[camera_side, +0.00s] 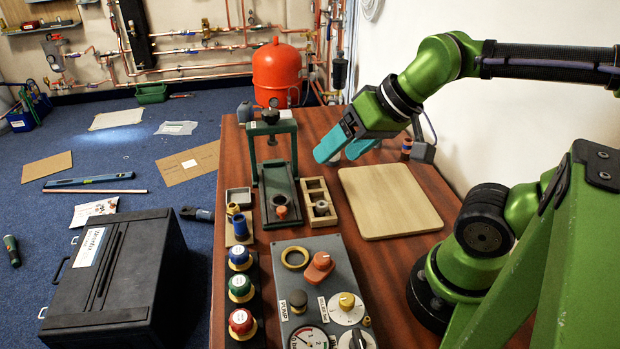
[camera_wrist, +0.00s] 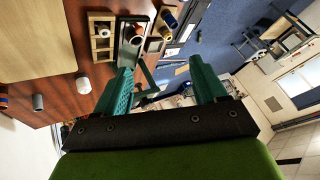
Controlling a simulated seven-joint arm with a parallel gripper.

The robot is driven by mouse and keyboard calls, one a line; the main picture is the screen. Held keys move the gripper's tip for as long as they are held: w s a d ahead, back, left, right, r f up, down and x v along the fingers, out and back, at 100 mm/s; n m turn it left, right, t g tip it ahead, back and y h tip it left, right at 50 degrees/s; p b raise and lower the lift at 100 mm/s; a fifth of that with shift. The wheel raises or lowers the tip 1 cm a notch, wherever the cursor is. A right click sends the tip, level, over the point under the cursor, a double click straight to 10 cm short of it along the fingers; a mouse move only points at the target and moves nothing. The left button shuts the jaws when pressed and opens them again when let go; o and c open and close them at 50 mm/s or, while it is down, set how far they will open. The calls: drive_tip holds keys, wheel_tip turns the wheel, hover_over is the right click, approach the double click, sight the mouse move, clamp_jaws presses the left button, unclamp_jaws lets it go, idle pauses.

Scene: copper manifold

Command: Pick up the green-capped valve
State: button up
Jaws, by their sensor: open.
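The green-capped valve (camera_side: 240,284) stands upright in a dark rack (camera_side: 257,300) along the left edge of the wooden table, with a yellow ring below its cap. A blue-capped valve (camera_side: 239,257) stands just behind it and a red-capped valve (camera_side: 241,321) just in front. My gripper (camera_side: 345,151) has teal fingers and is high over the back right of the table, well apart from the valves. The wrist view shows its two fingers (camera_wrist: 163,85) spread with nothing between them. I cannot make out the green-capped valve in the wrist view.
A grey control panel (camera_side: 331,262) with knobs and gauges lies right of the valve rack. A green press frame (camera_side: 273,128) stands behind, beside a wooden tray (camera_side: 319,221) with compartments. A flat wooden board (camera_side: 390,205) on the right is bare.

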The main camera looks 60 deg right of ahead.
sight(239, 281)
drive_tip(key=w+a+f+n+g+h, duration=0.1)
drive_tip(key=w+a+f+n+g, duration=0.15)
drive_tip(key=a, duration=0.35)
drive_tip(key=w+a+f+n+g, duration=0.1)
drive_tip(key=w+a+n+g, duration=0.1)
drive_tip(key=w+a, duration=0.35)
drive_tip(key=w+a+f+n+g+h, duration=0.1)
drive_tip(key=w+a+f+n+g, duration=0.15)
drive_tip(key=a, duration=0.45)
drive_tip(key=shift+m, duration=0.4)
drive_tip(key=f, duration=0.5)
drive_tip(key=s+f, duration=0.1)
drive_tip(key=f, duration=1)
drive_tip(key=shift+s+f, duration=0.15)
drive_tip(key=shift+f, duration=0.05)
drive_tip(key=c, duration=1)
drive_tip(key=shift+r, duration=0.1)
